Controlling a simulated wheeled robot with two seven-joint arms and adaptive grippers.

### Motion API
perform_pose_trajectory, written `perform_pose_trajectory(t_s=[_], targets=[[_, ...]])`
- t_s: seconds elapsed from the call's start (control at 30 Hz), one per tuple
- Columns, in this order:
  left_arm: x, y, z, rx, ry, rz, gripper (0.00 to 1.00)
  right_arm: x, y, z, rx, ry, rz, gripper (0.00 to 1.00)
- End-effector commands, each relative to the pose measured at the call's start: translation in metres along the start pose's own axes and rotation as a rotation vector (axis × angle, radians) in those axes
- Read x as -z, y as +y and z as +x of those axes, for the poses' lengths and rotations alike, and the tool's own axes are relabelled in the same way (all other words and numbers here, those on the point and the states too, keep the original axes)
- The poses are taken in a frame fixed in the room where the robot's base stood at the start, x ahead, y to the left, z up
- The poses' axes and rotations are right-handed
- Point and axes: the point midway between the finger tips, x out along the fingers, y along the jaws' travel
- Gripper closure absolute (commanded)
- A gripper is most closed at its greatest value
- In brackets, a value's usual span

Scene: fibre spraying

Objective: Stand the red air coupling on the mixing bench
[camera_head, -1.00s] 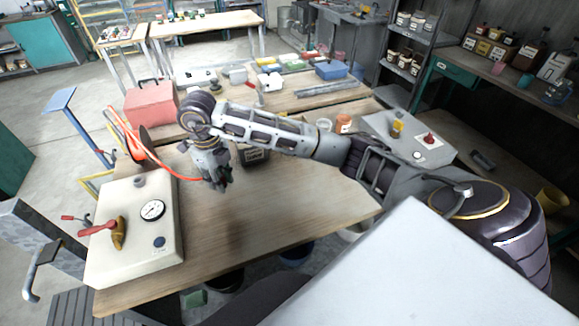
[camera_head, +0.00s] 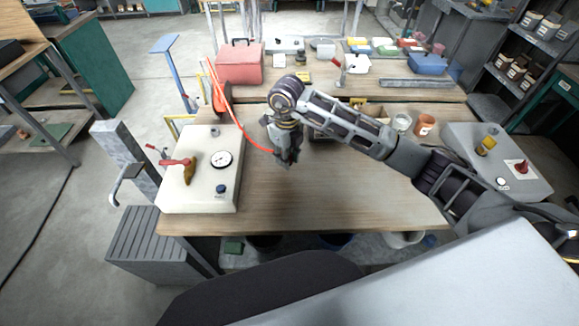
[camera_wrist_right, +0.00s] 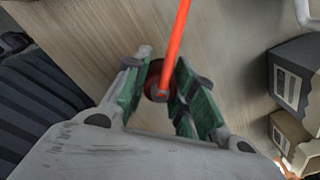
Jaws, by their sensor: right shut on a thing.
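The red air coupling (camera_wrist_right: 157,82) sits between the green-padded fingers of my right gripper (camera_wrist_right: 158,92) in the right wrist view, with an orange hose (camera_wrist_right: 176,45) running from it. My right gripper also shows in the head view (camera_head: 287,158), shut on the coupling, pointing down above the wooden mixing bench (camera_head: 330,205). The coupling is largely hidden by the fingers there. The hose runs up and left from the gripper to an orange-red reel (camera_head: 221,97). I cannot tell the exact gap between coupling and bench. My left gripper is not in view.
A white box with a gauge (camera_head: 203,195) and valve handles stands at the bench's left end. A red case (camera_head: 240,65) stands behind. Jars (camera_head: 424,125) and a grey panel (camera_head: 520,185) lie to the right. The bench's front middle is clear.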

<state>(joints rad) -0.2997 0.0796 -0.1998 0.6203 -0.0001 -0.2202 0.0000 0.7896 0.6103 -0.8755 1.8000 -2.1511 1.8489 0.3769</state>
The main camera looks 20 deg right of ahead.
Motion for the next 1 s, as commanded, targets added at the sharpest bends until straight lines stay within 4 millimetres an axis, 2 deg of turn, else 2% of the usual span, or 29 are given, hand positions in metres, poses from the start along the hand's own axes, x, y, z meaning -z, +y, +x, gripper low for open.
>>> perform_pose_trajectory(t_s=[0.2,0.63,1.0], targets=[[0.000,0.000,-0.004,0.000,0.000,0.000,1.00,0.000,0.000,0.019,-0.001,-0.001,0.000,0.99],[0.000,0.000,-0.005,0.000,0.000,0.001,1.00,0.000,0.000,0.025,0.000,0.000,0.000,0.99],[0.001,0.000,-0.011,0.000,0.000,0.001,1.00,0.000,0.000,0.057,0.000,0.000,0.000,0.99]])
